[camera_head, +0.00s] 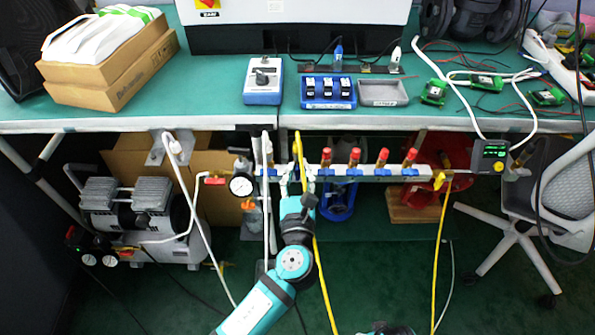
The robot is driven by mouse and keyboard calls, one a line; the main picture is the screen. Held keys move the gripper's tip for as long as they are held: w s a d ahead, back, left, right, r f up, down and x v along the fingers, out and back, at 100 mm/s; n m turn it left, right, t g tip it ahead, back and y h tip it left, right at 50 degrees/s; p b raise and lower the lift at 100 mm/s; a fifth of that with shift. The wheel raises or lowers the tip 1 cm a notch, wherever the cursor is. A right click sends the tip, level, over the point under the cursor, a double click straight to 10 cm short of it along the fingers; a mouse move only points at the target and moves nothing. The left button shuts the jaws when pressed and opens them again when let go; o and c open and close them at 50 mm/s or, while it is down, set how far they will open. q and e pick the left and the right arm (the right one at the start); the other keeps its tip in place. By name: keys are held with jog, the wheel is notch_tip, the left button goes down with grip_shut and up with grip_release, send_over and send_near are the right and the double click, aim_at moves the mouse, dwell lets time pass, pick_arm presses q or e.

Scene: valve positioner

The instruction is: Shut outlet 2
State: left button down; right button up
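A white manifold rail (385,173) runs along below the front edge of the table. Several red-capped outlets stand up from it, one (326,155) just right of my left gripper. Small blue handles, such as this one (354,172), sit on the rail. No outlet numbers are readable. A yellow hose (298,146) rises from the rail by my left gripper. My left gripper (297,174) is at the rail from below, its fingers apart on either side of the hose's outlet. What lies between the fingertips is partly hidden. My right gripper does not show clearly; only a bit of that arm is at the bottom edge.
A pressure gauge (241,185) with a red-handled valve (212,180) is at the rail's left. A digital display (489,156) is at its right end. A compressor (130,210) stands left, a chair (520,215) right. The table edge overhangs the rail.

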pick_arm(q)
jog(key=shift+n, duration=0.3)
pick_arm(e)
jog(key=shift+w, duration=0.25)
pick_arm(q)
jog(key=n+b, duration=0.2)
jog(key=n, duration=0.3)
jog(key=a+f+n+b, duration=0.1)
jog(key=n+b, duration=0.1)
jog(key=n, duration=0.3)
jog(key=n+b, duration=0.2)
jog(key=n, duration=0.3)
jog(key=shift+a+f+n+b, duration=0.3)
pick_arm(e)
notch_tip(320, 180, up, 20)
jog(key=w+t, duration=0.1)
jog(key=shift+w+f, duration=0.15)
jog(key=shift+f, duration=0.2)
pick_arm(q)
jog(key=c, duration=1.4)
grip_release()
